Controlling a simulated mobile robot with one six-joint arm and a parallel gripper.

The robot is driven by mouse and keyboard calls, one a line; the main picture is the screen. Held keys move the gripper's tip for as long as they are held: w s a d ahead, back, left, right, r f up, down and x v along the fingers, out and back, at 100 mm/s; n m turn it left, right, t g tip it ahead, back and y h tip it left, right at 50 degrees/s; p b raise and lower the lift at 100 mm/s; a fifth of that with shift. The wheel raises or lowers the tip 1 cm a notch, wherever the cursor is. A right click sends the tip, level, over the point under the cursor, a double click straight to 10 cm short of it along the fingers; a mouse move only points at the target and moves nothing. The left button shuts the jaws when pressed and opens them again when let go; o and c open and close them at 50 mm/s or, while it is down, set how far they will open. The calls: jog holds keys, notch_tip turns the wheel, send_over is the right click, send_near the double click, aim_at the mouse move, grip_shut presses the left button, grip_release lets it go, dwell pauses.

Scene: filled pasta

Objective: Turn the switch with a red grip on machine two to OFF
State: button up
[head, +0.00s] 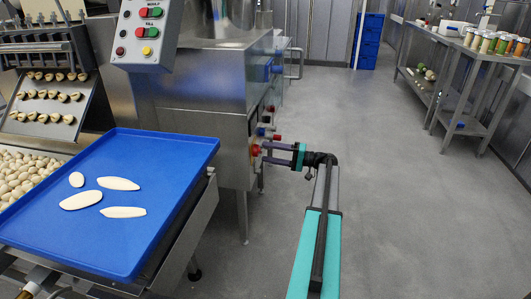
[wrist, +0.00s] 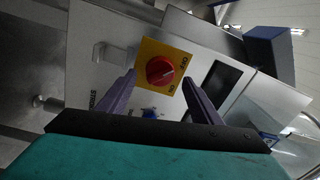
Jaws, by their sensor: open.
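A red rotary grip (wrist: 160,71) sits on a yellow plate (wrist: 149,49) in the wrist view. OFF is lettered at the plate's upper right and ON at its lower right. A small pale mark shows on the grip's right side; its exact setting is hard to tell. My gripper (wrist: 160,77) is open, its purple fingers at either side of the grip; contact cannot be made out. In the head view, my gripper (head: 264,151) reaches left to the red grip (head: 255,150) on the side of a steel machine (head: 215,85). No machine number is readable there.
A blue tray (head: 150,165) with several pale dough pieces lies at the left. A button box (head: 143,50) hangs above it. Other red and blue fittings (head: 262,131) are close above the grip. Steel shelving (head: 445,90) stands at the right; the middle floor is clear.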

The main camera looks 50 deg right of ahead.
jog(key=r+p+v, duration=0.1)
jog(key=p+v, duration=0.1)
jog(key=v, duration=0.9)
jog(key=shift+s+f, duration=0.35)
jog(key=shift+f, duration=0.15)
jog(key=shift+d, duration=0.15)
